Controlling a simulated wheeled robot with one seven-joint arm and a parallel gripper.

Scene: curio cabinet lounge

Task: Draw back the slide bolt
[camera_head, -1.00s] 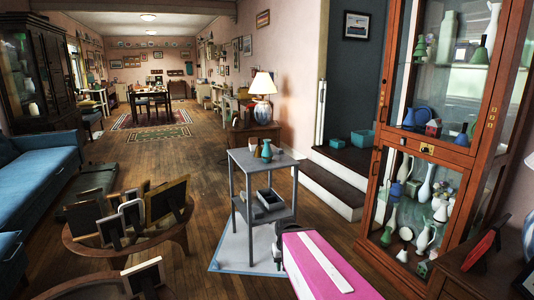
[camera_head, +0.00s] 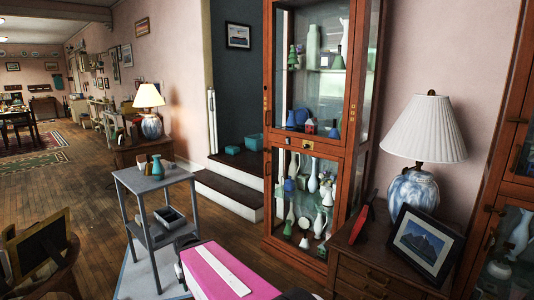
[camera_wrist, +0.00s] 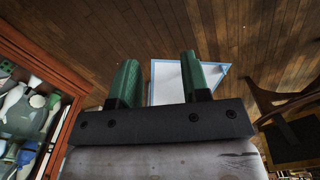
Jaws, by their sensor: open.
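A tall wooden curio cabinet (camera_head: 273,190) with glass doors stands right of the middle in the head view. A small brass fitting (camera_head: 306,145) sits on the rail between its upper and lower doors. It is too small to tell whether this is the slide bolt or how it is set. In the wrist view my gripper (camera_wrist: 158,62) is open, with two green fingers apart and nothing between them. It points toward the floor, away from the cabinet, which shows at the left edge of the wrist view (camera_wrist: 62,75).
A grey stand (camera_head: 150,183) with a teal vase and boxes stands left of the cabinet, on a pale mat (camera_head: 135,280). Right of the cabinet, a dark chest (camera_head: 352,262) bears a lamp (camera_head: 425,130) and a framed picture (camera_head: 425,243). Steps (camera_head: 228,192) lie behind.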

